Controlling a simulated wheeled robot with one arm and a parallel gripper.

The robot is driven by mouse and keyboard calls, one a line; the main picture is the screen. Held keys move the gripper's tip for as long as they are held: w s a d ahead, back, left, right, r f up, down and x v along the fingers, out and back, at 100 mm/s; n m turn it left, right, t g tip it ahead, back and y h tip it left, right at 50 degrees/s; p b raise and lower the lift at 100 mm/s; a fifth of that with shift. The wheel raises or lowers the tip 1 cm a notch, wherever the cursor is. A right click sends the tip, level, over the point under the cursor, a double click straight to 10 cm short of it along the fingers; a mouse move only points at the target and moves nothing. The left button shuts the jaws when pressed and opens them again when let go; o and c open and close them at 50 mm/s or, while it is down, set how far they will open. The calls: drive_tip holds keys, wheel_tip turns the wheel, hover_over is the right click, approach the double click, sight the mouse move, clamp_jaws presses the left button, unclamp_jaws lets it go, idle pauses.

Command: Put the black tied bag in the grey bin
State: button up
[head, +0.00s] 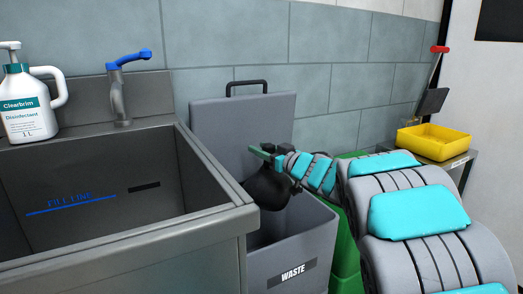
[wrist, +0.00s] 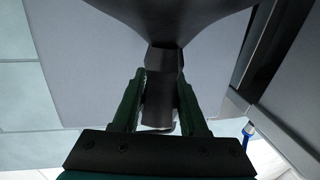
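The black tied bag (head: 267,187) hangs from my gripper (head: 265,152) over the open mouth of the grey bin (head: 293,254). The bin has a WASTE label on its front, and its lid (head: 232,120) stands open against the wall. In the wrist view the green fingers of my gripper (wrist: 160,105) are closed around the neck of the bag, and the dark bag body (wrist: 168,18) spreads beyond them. The bag's lower part is near the rim level; I cannot tell how far inside it is.
A steel sink (head: 215,222) stands directly left of the bin, with a blue-handled tap (head: 118,95) and a disinfectant bottle (head: 28,110). A green bin (head: 345,255) stands right of the grey bin, partly behind my arm. A yellow tray (head: 433,143) sits farther right.

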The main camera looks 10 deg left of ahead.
drive_tip(key=o, duration=0.5)
hover_over(280, 178)
drive_tip(key=shift+s, duration=0.1)
idle(0.5)
